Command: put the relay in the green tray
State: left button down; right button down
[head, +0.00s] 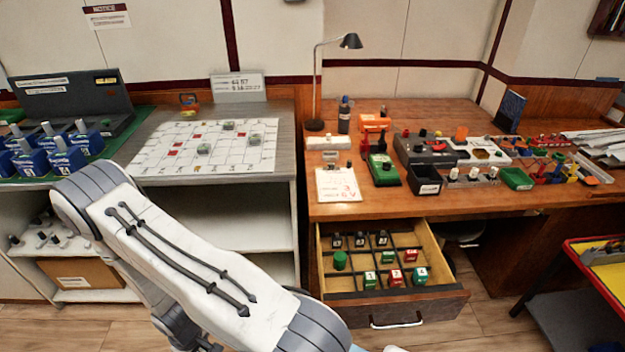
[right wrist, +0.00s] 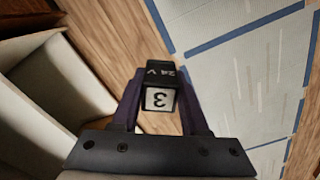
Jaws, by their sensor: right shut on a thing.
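In the right wrist view my right gripper (right wrist: 161,97) is shut on a black relay (right wrist: 160,74). The relay has "24 V" on its side and a white face with a 3. Below it show wood floor and a pale floor area with blue lines. In the head view the small green tray (head: 517,179) is on the wooden desk, right of a black open box. My right gripper and the held relay do not show in the head view. My left gripper is in neither view.
An open drawer (head: 417,308) under the desk (head: 450,208) holds several black, green and red blocks in a divided grid. A black box (head: 425,183) and white-topped parts stand left of the green tray. A white arm of mine crosses the lower left.

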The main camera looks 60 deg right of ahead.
aim_at(516, 179)
jog(key=u, duration=0.8)
jog(key=k, duration=2.25)
jog(key=z, duration=2.15)
